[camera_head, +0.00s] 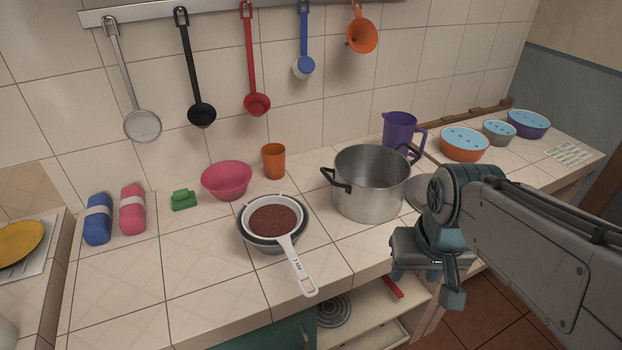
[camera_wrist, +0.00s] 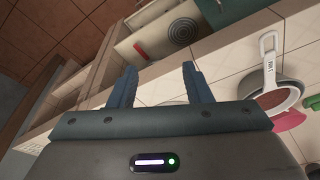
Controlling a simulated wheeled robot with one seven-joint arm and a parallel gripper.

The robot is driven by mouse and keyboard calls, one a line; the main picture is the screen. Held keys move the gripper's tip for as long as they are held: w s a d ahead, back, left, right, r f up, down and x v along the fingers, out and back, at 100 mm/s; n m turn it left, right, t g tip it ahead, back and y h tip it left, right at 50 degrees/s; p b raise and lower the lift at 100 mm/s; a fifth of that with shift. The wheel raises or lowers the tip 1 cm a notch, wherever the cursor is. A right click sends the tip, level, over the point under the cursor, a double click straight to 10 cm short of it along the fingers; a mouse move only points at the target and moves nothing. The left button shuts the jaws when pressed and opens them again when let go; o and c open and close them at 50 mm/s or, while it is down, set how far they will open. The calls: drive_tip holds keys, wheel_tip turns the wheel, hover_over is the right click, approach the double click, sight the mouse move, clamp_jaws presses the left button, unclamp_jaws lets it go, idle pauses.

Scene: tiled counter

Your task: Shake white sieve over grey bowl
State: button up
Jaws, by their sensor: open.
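The white sieve (camera_head: 287,243) rests in the top of the grey bowl (camera_head: 264,247) on the counter, with reddish-brown grainy stuff in it. Its long white handle points toward the counter's front edge. The sieve also shows in the wrist view at the right (camera_wrist: 269,62), with the grey bowl (camera_wrist: 290,92) beneath it. My gripper (camera_wrist: 159,68) is open and empty in the wrist view, apart from the sieve. In the head view it is right of the sieve, near the front edge, with its fingers partly hidden.
A large metal pot (camera_head: 368,190) stands right of the bowl. A pink bowl (camera_head: 227,181), orange cup (camera_head: 273,162) and green sponge-like piece (camera_head: 183,200) are behind. Purple jug (camera_head: 398,133) and lidded bowls (camera_head: 464,145) stand farther right. Utensils hang on the wall. The front-left counter is clear.

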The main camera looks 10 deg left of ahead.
drive_tip(key=w+a+r+n+g, duration=0.25)
drive_tip(key=w+a, duration=0.35)
drive_tip(key=a, duration=0.6)
drive_tip(key=n, duration=0.3)
approach(296, 262)
wheel_tip(296, 262, down, 11)
drive_tip(key=shift+a+r+b, duration=0.1)
drive_tip(key=shift+r+b, duration=0.05)
drive_tip(key=shift+b, duration=0.25)
drive_tip(key=shift+c, duration=0.4)
clamp_jaws()
drive_tip(key=c, duration=0.6)
unclamp_jaws()
drive_tip(key=shift+c, duration=0.2)
clamp_jaws()
drive_tip(key=shift+r, duration=0.15)
